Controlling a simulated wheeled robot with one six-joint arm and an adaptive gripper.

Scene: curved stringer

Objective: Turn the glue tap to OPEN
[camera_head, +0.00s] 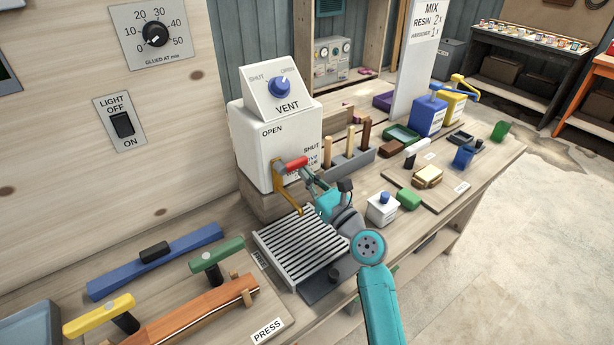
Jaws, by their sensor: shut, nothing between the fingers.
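The glue tap is on the white box (262,150), which carries the words OPEN at its upper left and SHUT at its right. Its red lever (291,163) points to the right, toward the SHUT side. A brass spout (279,190) hangs below the lever over a slatted grate. My gripper (307,173) is shut and empty, close to the right end of the red lever. I cannot tell whether it touches the lever.
The slatted grate (300,245) lies below the spout. Upright sticks in a grey holder (349,168) stand right of the box. Clamps and the PRESS board (268,331) lie at front left.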

